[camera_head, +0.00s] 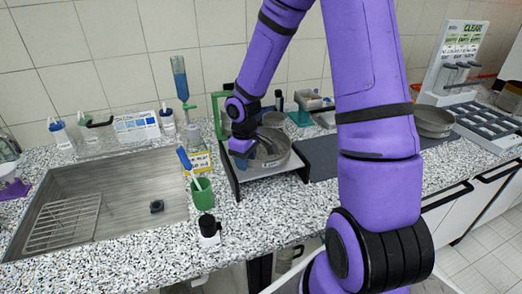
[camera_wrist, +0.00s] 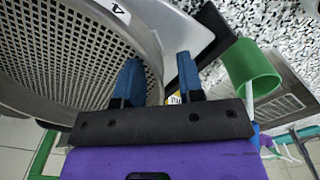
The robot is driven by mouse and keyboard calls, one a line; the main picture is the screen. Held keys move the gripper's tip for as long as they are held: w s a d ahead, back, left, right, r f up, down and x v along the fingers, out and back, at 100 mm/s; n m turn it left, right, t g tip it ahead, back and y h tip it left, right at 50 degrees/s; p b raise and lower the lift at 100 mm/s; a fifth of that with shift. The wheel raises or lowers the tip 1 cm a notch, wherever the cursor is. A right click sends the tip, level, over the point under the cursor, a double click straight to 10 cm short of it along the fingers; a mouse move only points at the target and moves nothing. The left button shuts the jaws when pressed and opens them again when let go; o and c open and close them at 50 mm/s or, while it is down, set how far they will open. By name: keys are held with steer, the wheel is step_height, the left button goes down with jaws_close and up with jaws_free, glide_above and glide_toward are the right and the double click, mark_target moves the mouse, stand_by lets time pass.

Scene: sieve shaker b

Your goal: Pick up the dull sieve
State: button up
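A round metal sieve (camera_head: 272,152) sits on a white-topped stand with black sides in the head view. Its perforated mesh (camera_wrist: 62,50) and pale rim, with a dark mark on a white label, fill the upper left of the wrist view. A second round metal sieve (camera_head: 434,119) is on the counter at right. I cannot tell which one is dull. My gripper (camera_head: 240,152) is at the left edge of the sieve on the stand. In the wrist view its blue fingers (camera_wrist: 160,80) are apart, left one over the mesh side, right one outside the rim. Contact is unclear.
A green cup (camera_head: 203,193) holding a blue-handled brush and a black-capped bottle (camera_head: 208,228) stand left of the stand. The sink (camera_head: 110,200) is farther left. A dark mat (camera_head: 321,158) lies right of the stand, with a dark compartment tray (camera_head: 488,124) at far right.

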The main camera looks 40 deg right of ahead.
jaws_close()
steer(key=shift+r, duration=0.2)
